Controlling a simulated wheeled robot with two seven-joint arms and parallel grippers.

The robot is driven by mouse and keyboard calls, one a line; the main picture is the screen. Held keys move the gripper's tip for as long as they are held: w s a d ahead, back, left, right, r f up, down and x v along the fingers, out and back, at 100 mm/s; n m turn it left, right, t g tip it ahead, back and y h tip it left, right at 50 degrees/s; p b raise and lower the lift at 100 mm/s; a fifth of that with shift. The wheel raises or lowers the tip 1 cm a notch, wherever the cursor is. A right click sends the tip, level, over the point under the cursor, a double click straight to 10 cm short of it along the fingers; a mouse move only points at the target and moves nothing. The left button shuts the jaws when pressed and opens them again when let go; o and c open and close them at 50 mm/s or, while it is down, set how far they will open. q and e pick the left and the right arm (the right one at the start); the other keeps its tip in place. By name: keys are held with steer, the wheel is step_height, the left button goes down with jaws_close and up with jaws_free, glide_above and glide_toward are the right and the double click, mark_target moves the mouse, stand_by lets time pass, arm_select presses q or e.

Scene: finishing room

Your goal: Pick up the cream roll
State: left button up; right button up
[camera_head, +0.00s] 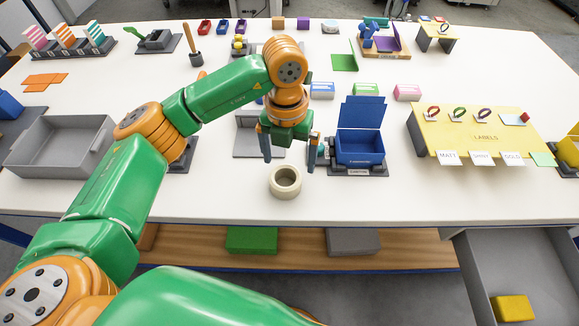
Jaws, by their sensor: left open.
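The cream roll (285,182) is a short, pale ring of tape lying on the white table near its front edge, with its hole facing up. My left gripper (289,158) points down, with its two fingers spread wide. It appears just above and behind the roll in the picture, with nothing between its fingers. The roll is fully visible and apart from the fingers. My right gripper is not in view.
A blue open-lidded box (360,148) stands close to the right finger. A grey flat stand (246,143) lies behind the gripper. A grey tray (60,146) is at the left, and a yellow labels board (485,135) at the right. The table around the roll's front is clear.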

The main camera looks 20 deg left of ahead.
mark_target(285, 179)
arm_select(q)
steer(key=shift+s+a+y, duration=0.2)
steer(key=shift+a+y, duration=0.1)
steer(key=shift+a, duration=0.1)
steer(key=f+p, duration=0.1)
steer(key=s+f+p, duration=0.1)
steer(key=shift+s+d+f+p, duration=0.1)
steer(key=shift+d+f+p, duration=0.05)
steer(key=shift+f+p, duration=0.15)
step_height(285, 179, down, 3)
steer(key=shift+f+p, duration=0.1)
steer(key=shift+p, duration=0.25)
steer(key=shift+w+f, duration=0.2)
steer(key=shift+f, duration=0.2)
steer(key=shift+s, duration=0.1)
steer(key=c, duration=1.1)
